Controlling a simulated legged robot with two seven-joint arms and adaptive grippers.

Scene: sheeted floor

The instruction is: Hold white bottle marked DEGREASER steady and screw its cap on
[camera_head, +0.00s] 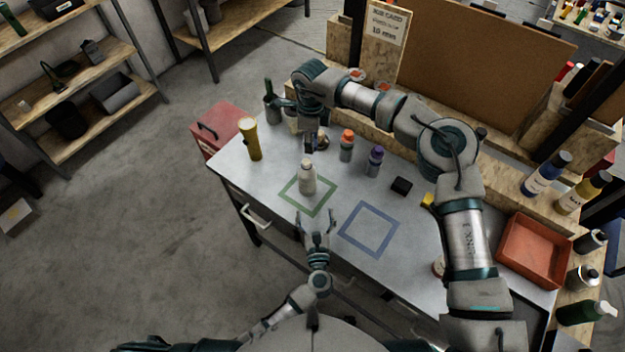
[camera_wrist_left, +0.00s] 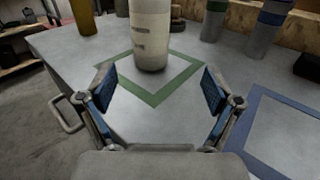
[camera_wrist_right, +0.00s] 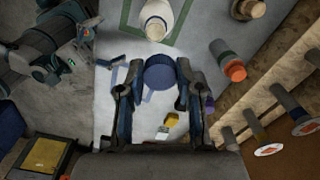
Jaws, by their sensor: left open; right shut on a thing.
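The white bottle (camera_head: 307,178) stands upright in the green square outline on the bench, its lettering not legible. Its lower body also shows in the left wrist view (camera_wrist_left: 150,38), and its top in the right wrist view (camera_wrist_right: 156,22). My left gripper (camera_head: 317,218) is open and empty in front of the bottle, its fingers (camera_wrist_left: 158,90) apart and not touching it. My right gripper (camera_head: 311,146) is shut on a dark blue cap (camera_wrist_right: 160,73), held above the bench, apart from the bottle and behind it in the head view.
An orange-capped bottle (camera_head: 347,146) and a purple-capped bottle (camera_head: 374,162) stand right of my right gripper. A yellow flashlight (camera_head: 250,139) stands at the left. A small black block (camera_head: 401,187) lies at the right. The blue square outline (camera_head: 369,230) is empty.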

